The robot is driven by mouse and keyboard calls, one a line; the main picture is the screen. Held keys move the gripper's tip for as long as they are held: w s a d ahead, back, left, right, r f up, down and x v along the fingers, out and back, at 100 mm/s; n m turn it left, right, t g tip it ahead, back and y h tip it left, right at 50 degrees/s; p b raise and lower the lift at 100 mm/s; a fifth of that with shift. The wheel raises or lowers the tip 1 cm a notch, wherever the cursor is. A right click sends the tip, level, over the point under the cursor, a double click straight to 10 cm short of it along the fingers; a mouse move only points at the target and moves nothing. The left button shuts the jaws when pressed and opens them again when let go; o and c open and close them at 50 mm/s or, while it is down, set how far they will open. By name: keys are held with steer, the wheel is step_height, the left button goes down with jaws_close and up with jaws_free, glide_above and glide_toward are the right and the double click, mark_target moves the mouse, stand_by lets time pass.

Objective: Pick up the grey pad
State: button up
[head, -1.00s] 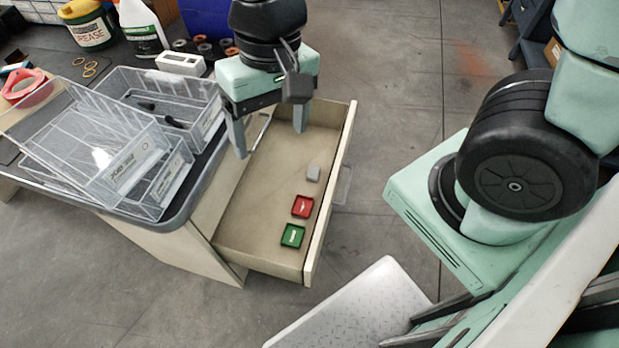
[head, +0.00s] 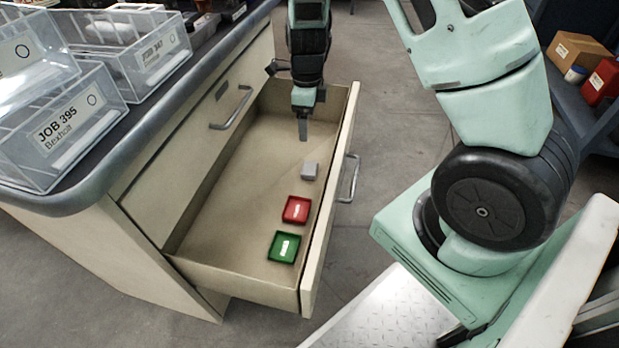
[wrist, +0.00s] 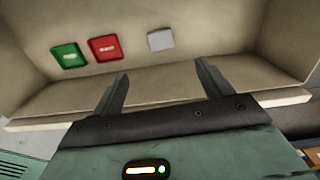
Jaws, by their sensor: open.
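The grey pad (head: 310,170) is a small light block lying on the floor of the open drawer, near its right wall. It also shows in the wrist view (wrist: 160,40), beyond and between the lines of my two fingers. My gripper (head: 303,138) is over the drawer, just behind the pad and above it in the head view. In the wrist view my gripper (wrist: 162,78) has its fingers spread wide with nothing between them. The fingers are apart from the pad.
A red tray (head: 296,210) and a green tray (head: 284,247) lie in line with the pad. The drawer's front wall (head: 330,215) rises close beside them. Clear bins (head: 70,135) stand on the bench to the left. The drawer's left part is bare.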

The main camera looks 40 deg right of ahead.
steer(key=b, duration=0.6)
glide_above(308, 168)
step_height(308, 168, down, 12)
steer(key=shift+w+r, duration=0.1)
step_height(308, 168, down, 5)
steer(key=b, duration=0.3)
steer(key=c, duration=1.1)
